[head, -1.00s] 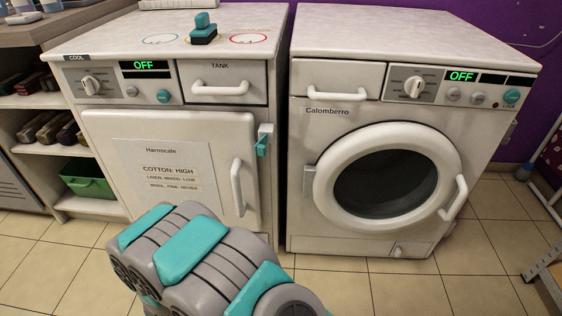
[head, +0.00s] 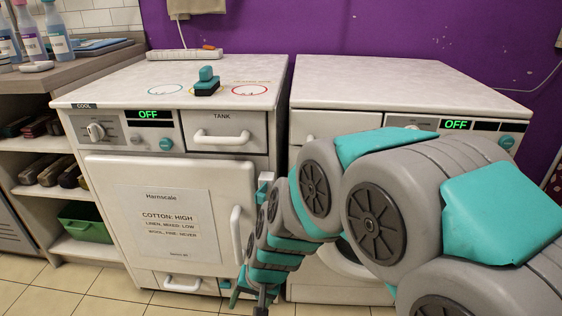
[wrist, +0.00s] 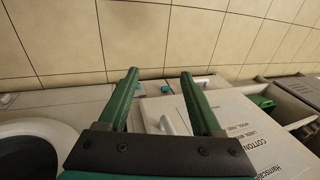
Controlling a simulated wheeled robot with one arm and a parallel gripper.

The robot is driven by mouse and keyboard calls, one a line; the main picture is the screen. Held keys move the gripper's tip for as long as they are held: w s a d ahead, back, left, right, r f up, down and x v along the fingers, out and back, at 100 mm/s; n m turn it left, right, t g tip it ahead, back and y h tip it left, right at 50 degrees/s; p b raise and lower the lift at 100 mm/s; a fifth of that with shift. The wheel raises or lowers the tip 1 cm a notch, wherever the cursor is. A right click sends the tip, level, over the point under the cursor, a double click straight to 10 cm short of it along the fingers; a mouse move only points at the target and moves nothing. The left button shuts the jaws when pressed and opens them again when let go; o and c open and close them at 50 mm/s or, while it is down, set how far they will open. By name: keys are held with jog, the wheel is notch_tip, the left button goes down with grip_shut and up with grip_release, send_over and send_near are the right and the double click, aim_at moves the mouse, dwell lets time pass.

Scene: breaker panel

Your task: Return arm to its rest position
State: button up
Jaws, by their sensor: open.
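My arm crosses the right half of the head view, and its lower links hang down in front of the two machines. My gripper (wrist: 160,82) shows in the wrist view with two green fingers spread apart and nothing between them. In the head view only part of its end shows low, near the bottom edge. The left machine (head: 172,268) has a closed door and an OFF display. The right machine (head: 408,83) also reads OFF, and my arm hides most of its front. A teal-handled block (head: 206,84) stands on the left machine's top.
A wooden shelf unit (head: 92,72) with bottles on top stands at the left, with a green bin (head: 84,222) below. A white power strip (head: 183,54) lies at the back of the left machine. Tiled floor (head: 112,289) shows in front. The right machine's top is clear.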

jog(key=s+d+r+g+h, duration=0.1)
jog(key=s+d+r, duration=0.2)
jog(key=s+d, duration=0.3)
jog(key=s+d+r+h, duration=0.1)
jog(key=s+d+r, duration=0.3)
jog(key=d, duration=0.5)
jog(key=s+d+r+n+g+h, duration=0.1)
jog(key=s+d+r, duration=0.2)
jog(key=s+d, duration=0.4)
jog(key=shift+s+d+r+g, duration=0.15)
jog(key=shift+s+g, duration=0.15)
jog(key=shift+s, duration=0.35)
